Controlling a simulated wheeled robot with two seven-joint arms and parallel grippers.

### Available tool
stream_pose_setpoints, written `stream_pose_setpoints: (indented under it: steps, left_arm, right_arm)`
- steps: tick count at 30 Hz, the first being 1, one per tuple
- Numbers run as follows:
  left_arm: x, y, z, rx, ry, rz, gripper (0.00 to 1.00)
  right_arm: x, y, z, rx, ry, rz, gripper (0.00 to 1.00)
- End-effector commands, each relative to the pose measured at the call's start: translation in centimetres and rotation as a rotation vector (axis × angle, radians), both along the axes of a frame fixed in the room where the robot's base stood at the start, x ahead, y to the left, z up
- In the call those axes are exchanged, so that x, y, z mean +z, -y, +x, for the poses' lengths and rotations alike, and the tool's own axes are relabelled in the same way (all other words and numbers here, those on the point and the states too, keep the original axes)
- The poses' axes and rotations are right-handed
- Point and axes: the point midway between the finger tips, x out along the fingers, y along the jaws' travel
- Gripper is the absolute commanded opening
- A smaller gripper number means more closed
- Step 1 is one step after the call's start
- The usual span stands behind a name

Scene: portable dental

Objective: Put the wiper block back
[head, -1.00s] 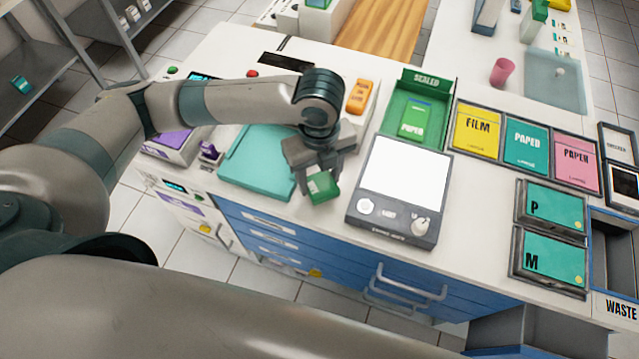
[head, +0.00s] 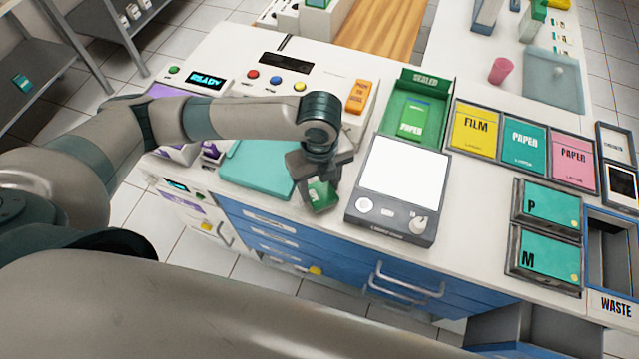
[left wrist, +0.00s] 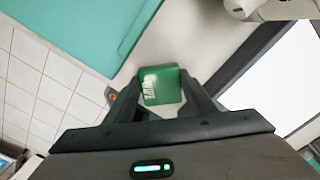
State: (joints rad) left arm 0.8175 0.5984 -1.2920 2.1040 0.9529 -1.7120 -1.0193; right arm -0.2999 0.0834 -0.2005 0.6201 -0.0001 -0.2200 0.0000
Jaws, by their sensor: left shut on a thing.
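My left gripper (head: 318,186) is shut on a small green block (head: 322,194), apparently the wiper block, with white lettering too small to read. It is over the counter's front edge, between the teal mat and the light box. In the left wrist view the green block (left wrist: 163,85) sits between the two dark fingertips (left wrist: 165,92), tilted a little. I cannot tell whether it touches the counter. The teal mat (head: 255,168) lies to its left, partly behind my arm. My right gripper is not in view.
The light box (head: 402,183) with its white panel and knobs stands close to the right of the gripper. Behind it is the green sealed tray (head: 390,112). An orange block (head: 360,97) stands on the console behind the gripper. A waste bin (head: 610,250) is at far right.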

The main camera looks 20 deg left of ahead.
Motion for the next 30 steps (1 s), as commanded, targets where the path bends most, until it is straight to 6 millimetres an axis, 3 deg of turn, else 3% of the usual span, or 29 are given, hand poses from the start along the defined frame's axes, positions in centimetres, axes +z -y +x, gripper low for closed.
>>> stream_pose_setpoints:
  steps: [2, 3, 5, 20, 30]
  left_arm:
    - [-0.2, 0.0, 0.0, 0.000, -0.001, 0.001, 0.25]
    - [-0.2, 0.0, 0.0, 0.000, -0.001, 0.001, 0.59]
    - [-0.2, 0.0, 0.0, 0.000, -0.001, 0.001, 0.68]
    - [0.7, 0.0, 0.1, 0.000, 0.001, 0.000, 0.68]
    - [5.7, 0.1, 0.1, -0.002, 0.004, -0.002, 0.68]
  right_arm:
    - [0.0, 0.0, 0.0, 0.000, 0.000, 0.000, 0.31]
    - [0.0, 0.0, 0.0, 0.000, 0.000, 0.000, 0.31]
    - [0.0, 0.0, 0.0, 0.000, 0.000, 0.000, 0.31]
    - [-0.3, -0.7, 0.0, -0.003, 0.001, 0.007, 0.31]
    - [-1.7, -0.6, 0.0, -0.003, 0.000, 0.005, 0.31]
